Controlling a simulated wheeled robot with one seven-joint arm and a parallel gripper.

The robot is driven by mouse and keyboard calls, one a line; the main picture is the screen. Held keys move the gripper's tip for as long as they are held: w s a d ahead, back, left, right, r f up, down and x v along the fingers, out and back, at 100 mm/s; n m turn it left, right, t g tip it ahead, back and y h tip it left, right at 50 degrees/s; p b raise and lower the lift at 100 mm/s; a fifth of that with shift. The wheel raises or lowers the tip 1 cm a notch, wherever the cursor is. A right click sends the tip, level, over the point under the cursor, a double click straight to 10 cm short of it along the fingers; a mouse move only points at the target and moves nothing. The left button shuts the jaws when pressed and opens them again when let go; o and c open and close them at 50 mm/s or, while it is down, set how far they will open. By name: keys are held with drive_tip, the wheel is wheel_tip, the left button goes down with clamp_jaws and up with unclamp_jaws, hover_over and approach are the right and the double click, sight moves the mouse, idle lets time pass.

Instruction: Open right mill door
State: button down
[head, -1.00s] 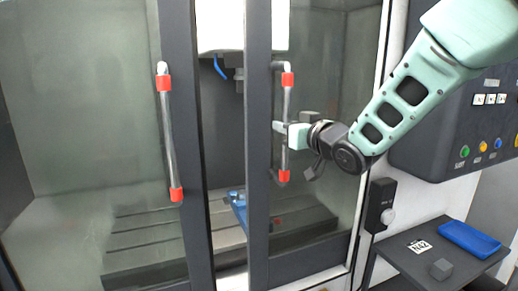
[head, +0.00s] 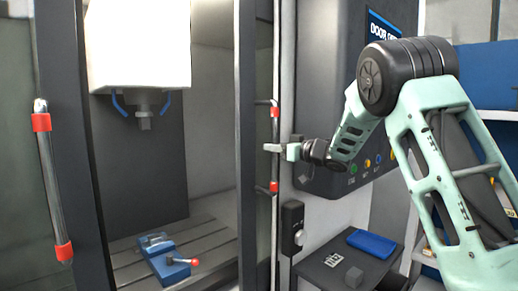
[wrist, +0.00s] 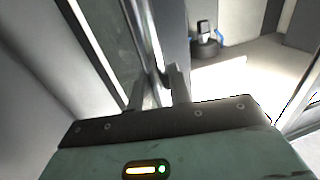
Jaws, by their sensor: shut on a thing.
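The right mill door (head: 246,120) is slid to the right, with a wide gap between it and the left door. Its upright metal handle (head: 274,170) has red ends. My gripper (head: 272,148) is shut on the middle of this handle. In the wrist view the handle (wrist: 150,45) runs between the two fingers of my gripper (wrist: 157,92). The finger contact is partly hidden there.
The left door's handle (head: 50,180) stands at the left. A blue vise (head: 165,262) sits on the slotted bed inside the mill. A control panel (head: 345,185) is right of the door. Below it, a small shelf (head: 318,268) holds a blue tray (head: 371,243).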

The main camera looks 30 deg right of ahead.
drive_tip(key=shift+w+d, duration=0.25)
drive_tip(key=shift+d, duration=0.65)
drive_tip(key=c, duration=1.3)
unclamp_jaws()
drive_tip(key=shift+c, duration=0.2)
drive_tip(key=b+v, duration=0.6)
drive_tip(key=v, duration=1.1)
drive_tip(key=shift+s, duration=0.1)
